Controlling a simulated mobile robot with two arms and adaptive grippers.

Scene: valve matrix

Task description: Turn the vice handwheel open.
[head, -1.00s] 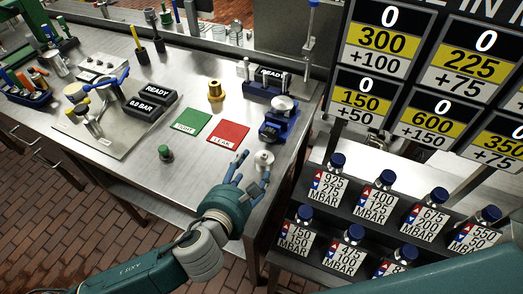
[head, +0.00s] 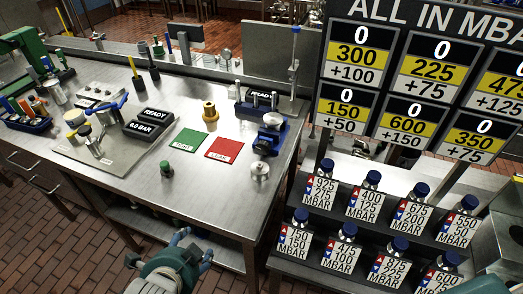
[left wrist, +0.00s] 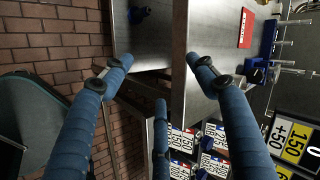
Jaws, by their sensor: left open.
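The blue vice (head: 268,135) stands near the right end of the steel bench, with a dark round part on its front side. A round silver piece (head: 260,171) stands just in front of it; I cannot tell whether this is the handwheel. In the left wrist view the vice (left wrist: 258,72) shows at the right, partly cut up by other shapes. My left gripper (head: 190,248) is open and empty at the bench's front edge, left of and nearer than the vice, clear of it. Its blue fingers spread wide in the left wrist view (left wrist: 160,62). My right gripper is out of view.
Green (head: 188,141) and red (head: 224,148) cards lie left of the vice. A green-topped knob (head: 166,168) stands near the front edge. A rack (head: 335,238) of blue-capped bottles is to the right, below a score board (head: 410,90).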

